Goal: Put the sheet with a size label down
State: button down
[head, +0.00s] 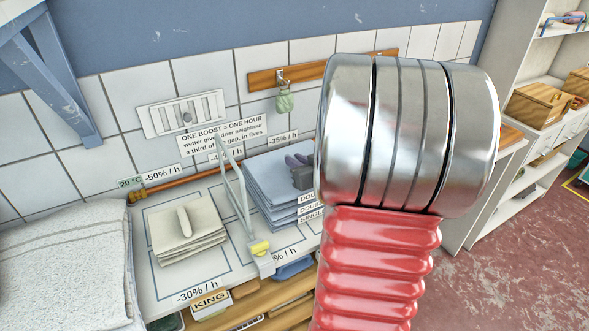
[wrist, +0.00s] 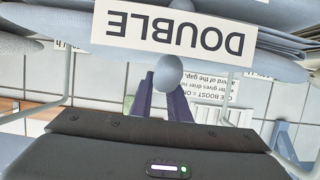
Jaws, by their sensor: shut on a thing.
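A stack of folded blue sheets (head: 272,190) lies on the white shelf in the head view, partly hidden behind my arm. Its front labels start with DOU, DOU and SINGLE. My gripper (head: 299,162), with purple fingers, is at the top of this stack. In the wrist view my gripper (wrist: 166,98) is shut on a rounded blue tab (wrist: 168,76) of a blue sheet (wrist: 275,38). A white label reading DOUBLE (wrist: 175,32) shows upside down there. I cannot tell whether the held sheet rests on the stack or is slightly above it.
A cream folded stack (head: 187,248) with a tab lies left of the blue one. A wire divider (head: 238,200) with a yellow clip stands between them. A white pile (head: 65,275) is at far left. A copper pipe (head: 185,181) runs along the tiled wall behind.

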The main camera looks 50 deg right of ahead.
jog(key=shift+r, duration=0.1)
notch_tip(320, 180, up, 10)
dwell(0.7)
jog(key=shift+r, duration=0.1)
dwell(0.5)
